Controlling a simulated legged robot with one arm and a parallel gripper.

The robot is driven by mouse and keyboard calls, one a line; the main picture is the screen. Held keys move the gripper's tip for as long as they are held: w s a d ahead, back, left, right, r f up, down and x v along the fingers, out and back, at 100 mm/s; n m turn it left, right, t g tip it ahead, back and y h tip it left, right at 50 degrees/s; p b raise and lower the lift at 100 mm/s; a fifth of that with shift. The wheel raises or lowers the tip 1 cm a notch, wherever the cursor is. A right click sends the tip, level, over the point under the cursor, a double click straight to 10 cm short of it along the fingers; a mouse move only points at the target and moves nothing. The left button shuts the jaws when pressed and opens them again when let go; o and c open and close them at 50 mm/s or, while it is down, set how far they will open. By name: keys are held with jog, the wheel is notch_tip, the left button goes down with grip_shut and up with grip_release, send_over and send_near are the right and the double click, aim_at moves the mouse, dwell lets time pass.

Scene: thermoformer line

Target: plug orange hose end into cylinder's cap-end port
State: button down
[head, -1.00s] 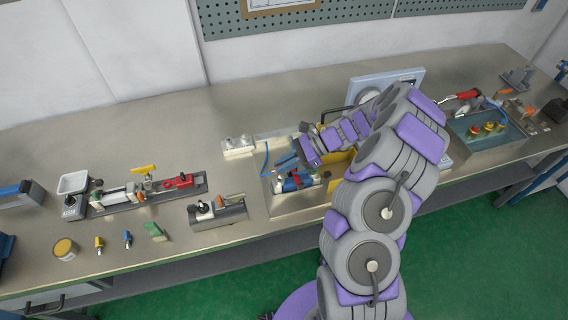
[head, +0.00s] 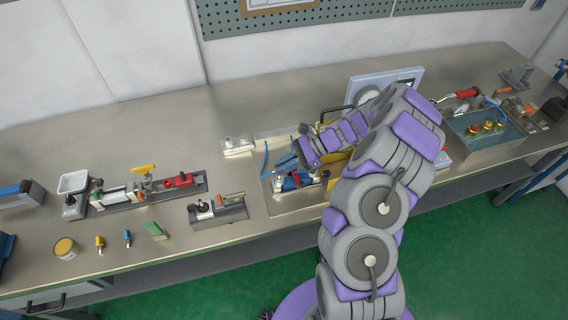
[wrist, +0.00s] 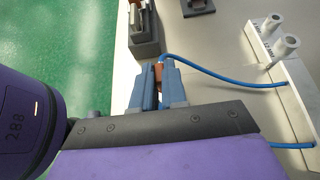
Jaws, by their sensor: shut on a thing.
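My gripper (wrist: 158,88) is shut on the orange hose end (wrist: 158,70), which shows between its blue fingers in the wrist view. A blue hose (wrist: 215,76) runs from it toward the right. In the head view my gripper (head: 287,163) is over the tray area right of the bench middle, and the hose end cannot be made out there. A silver cylinder (head: 115,197) appears to lie on the long dark base at the left, well apart from my gripper. Its cap-end port is too small to tell.
A grey block with a black knob (head: 217,210) stands left of my gripper; a grey block also shows ahead in the wrist view (wrist: 145,42). A white block with posts (head: 239,146) is behind. Small yellow and blue fittings stand near the front left. The back left bench is clear.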

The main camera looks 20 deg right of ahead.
jog(key=shift+f, duration=1.15)
jog(key=c, duration=1.1)
grip_release()
jog(key=p+v, duration=0.1)
jog(key=v, duration=1.6)
jog(key=shift+d+p, duration=0.2)
jog(key=shift+p, duration=0.1)
